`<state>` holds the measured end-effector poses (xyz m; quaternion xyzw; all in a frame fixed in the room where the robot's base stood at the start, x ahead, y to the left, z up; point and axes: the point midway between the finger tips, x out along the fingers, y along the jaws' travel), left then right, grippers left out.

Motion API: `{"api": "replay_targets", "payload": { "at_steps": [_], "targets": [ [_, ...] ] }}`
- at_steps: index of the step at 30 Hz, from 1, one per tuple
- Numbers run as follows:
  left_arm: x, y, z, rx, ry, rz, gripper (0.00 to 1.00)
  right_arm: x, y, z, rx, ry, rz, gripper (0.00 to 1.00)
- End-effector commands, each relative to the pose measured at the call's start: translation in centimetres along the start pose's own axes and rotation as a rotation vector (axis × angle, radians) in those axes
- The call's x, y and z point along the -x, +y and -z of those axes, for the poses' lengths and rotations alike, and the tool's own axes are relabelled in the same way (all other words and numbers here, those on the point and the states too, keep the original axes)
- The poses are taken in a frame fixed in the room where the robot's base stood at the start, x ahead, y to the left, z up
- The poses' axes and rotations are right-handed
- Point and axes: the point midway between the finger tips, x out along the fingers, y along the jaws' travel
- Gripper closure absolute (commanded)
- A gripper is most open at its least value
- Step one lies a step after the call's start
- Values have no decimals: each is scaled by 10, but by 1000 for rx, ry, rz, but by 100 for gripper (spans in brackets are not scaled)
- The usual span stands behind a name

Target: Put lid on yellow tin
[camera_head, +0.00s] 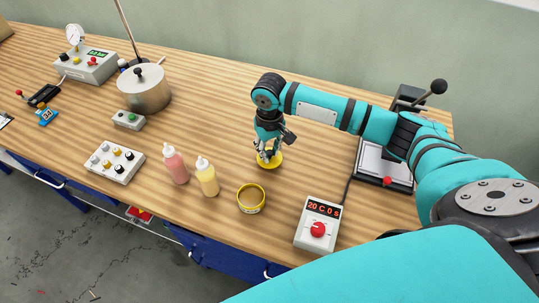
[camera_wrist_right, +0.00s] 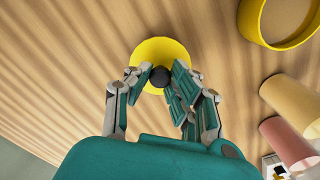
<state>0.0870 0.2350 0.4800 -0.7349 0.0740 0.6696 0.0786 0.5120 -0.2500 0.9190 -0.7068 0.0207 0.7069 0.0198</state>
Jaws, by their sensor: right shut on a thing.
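The yellow tin (camera_head: 251,199) stands open and upright on the table, in front of my right gripper; its rim and inside also show at the top right of the right wrist view (camera_wrist_right: 247,25). The yellow lid (camera_head: 275,161) is a round disc with a black knob (camera_wrist_right: 160,76), behind the tin. My right gripper (camera_head: 267,153) points down over the lid, its fingers shut on the knob. In the right wrist view the lid (camera_wrist_right: 160,49) shows under the fingers. I cannot tell whether the lid touches the table. My left gripper is not in view.
A pink bottle (camera_head: 175,166) and a yellow bottle (camera_head: 207,179) stand left of the tin. A control box with a red knob (camera_head: 318,224) is to its right. A press (camera_head: 384,165) stands at right, and a metal pot (camera_head: 144,91) at back left.

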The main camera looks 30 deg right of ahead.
Motion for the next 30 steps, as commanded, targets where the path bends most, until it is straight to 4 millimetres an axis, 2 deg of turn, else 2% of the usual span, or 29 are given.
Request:
{"api": "replay_targets", "payload": {
  "at_steps": [6,11,14,17,21,24,30],
  "targets": [
    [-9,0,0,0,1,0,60,46,-1,1,1,5,3,100],
    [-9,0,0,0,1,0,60,71,-2,0,7,2,1,100],
    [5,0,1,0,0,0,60,84,-11,-7,49,1,-4,100],
    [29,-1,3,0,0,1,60,92,-28,-20,136,1,-15,100],
    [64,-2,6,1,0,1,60,96,-58,-48,293,1,-19,100],
    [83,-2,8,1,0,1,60,96,-76,-69,394,0,-13,100],
    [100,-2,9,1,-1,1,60,93,-96,-96,513,0,0,100]
  ]
}}
